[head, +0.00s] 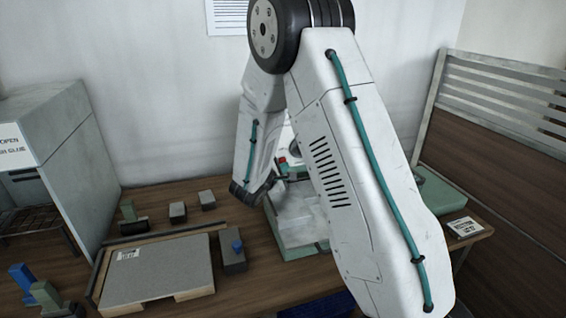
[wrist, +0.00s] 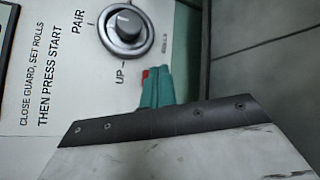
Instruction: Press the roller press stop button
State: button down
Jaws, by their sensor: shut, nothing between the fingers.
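The white control panel of the roller press (wrist: 60,70) fills the left of the wrist view, with printed text and a dark round knob (wrist: 125,27) marked PAIR and UP. A small red part (wrist: 146,74), possibly the stop button, shows at the tip of my gripper (wrist: 157,85). The teal fingers are shut and empty and hide most of it; I cannot tell whether they touch it. In the head view a small red spot (head: 282,160) shows on the press (head: 300,228), which my arm largely covers.
A grey board (head: 155,275) lies on the wooden table at left, beside a dark block with a blue knob (head: 235,254). Several small blocks stand behind it. A grey cabinet (head: 75,135) stands at far left, and a slatted panel (head: 500,105) at right.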

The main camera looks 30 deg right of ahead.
jog(key=shift+s, duration=0.1)
jog(key=shift+s+a, duration=0.25)
jog(key=shift+s, duration=0.5)
jog(key=shift+s+a, duration=0.2)
jog(key=shift+s, duration=0.6)
jog(key=shift+s+a, duration=0.25)
jog(key=shift+s, duration=0.5)
